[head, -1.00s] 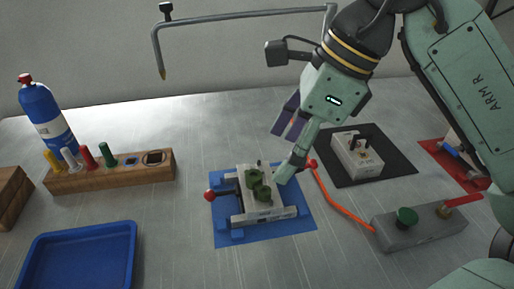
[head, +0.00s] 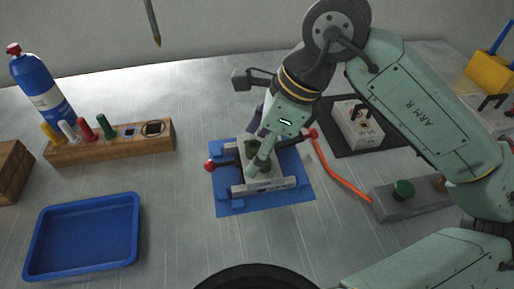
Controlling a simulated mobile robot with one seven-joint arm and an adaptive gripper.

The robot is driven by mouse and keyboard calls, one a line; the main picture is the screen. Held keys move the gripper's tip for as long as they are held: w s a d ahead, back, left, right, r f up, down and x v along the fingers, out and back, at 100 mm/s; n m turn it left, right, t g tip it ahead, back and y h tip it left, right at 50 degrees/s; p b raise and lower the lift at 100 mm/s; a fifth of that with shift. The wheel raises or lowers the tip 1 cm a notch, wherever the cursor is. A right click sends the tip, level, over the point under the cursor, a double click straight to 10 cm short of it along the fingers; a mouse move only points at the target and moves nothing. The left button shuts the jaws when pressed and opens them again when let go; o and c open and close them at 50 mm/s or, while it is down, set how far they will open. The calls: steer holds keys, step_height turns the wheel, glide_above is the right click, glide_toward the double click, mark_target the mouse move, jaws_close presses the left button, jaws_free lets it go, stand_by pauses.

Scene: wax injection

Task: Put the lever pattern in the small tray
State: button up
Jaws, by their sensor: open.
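The green lever pattern (head: 251,147) lies in the grey mould block (head: 285,183), which sits in a blue fixture on a blue mat. My gripper (head: 253,166) is open and reaches down over the mould, with its fingers close to the pattern. The fingers hide much of the pattern, so I cannot tell whether they touch it. The blue tray (head: 45,266) is on the table at the lower left and is empty.
A wooden rack (head: 75,155) with coloured-handled tools and a blue bottle (head: 42,90) stand at the back left. An orange hose (head: 337,175) and a grey control box (head: 400,200) are right of the fixture. A second mould (head: 358,125) rests on a black mat. Table between fixture and tray is clear.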

steer(key=shift+a+f, duration=0.15)
steer(key=shift+f, duration=0.2)
steer(key=shift+c, duration=0.2)
steer(key=c, duration=1.6)
